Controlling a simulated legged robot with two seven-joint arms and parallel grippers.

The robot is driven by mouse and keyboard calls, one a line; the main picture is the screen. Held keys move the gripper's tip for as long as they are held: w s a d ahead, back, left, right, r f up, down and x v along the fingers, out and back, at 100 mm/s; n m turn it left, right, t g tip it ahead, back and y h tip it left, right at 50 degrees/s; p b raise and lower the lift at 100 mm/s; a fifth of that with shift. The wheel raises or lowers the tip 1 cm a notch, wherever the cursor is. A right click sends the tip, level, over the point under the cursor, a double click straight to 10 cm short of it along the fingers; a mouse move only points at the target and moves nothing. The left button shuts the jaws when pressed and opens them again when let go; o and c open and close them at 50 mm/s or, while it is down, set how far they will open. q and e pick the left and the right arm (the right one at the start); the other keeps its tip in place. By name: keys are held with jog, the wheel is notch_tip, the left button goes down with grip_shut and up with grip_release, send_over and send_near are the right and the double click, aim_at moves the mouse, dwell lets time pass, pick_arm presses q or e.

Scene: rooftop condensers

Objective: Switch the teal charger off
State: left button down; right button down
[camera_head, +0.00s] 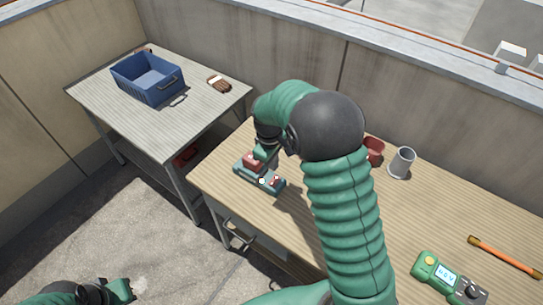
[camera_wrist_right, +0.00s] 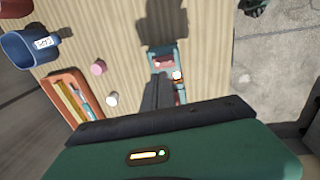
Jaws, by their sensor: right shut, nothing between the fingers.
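The teal charger (camera_head: 243,174) lies near the left end of the long wooden-topped table, with a red block (camera_head: 252,160) at its far-left part. A white round spot and a small red part (camera_head: 275,181) show on its near-right part. In the right wrist view the charger (camera_wrist_right: 153,69) is beyond the fingertips, partly covered by them. My right gripper (camera_head: 263,153) is shut and empty, over or close to the charger; I cannot tell whether it touches. Its dark fingers show in the wrist view (camera_wrist_right: 160,80). My left gripper (camera_head: 122,291) is at the bottom left, away from the tables; its jaws are unclear.
A red cup (camera_head: 374,151) and grey mug (camera_head: 402,162) stand right of my right arm. A green meter (camera_head: 436,272) and an orange-handled rod (camera_head: 504,256) lie farther right. A blue crate (camera_head: 147,80) and brown brush (camera_head: 218,84) are on the left table. A wall runs behind.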

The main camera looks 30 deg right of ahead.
aim_at(276, 177)
jog(key=f, duration=0.3)
jog(key=d+f, duration=0.1)
jog(key=f, duration=0.2)
jog(key=shift+w+d+f, duration=0.15)
jog(key=shift+w+d, duration=0.05)
jog(key=shift+f, duration=0.2)
pick_arm(q)
jog(key=shift+d+f, duration=0.1)
jog(key=shift+d, duration=0.05)
pick_arm(e)
jog(key=shift+a, duration=0.2)
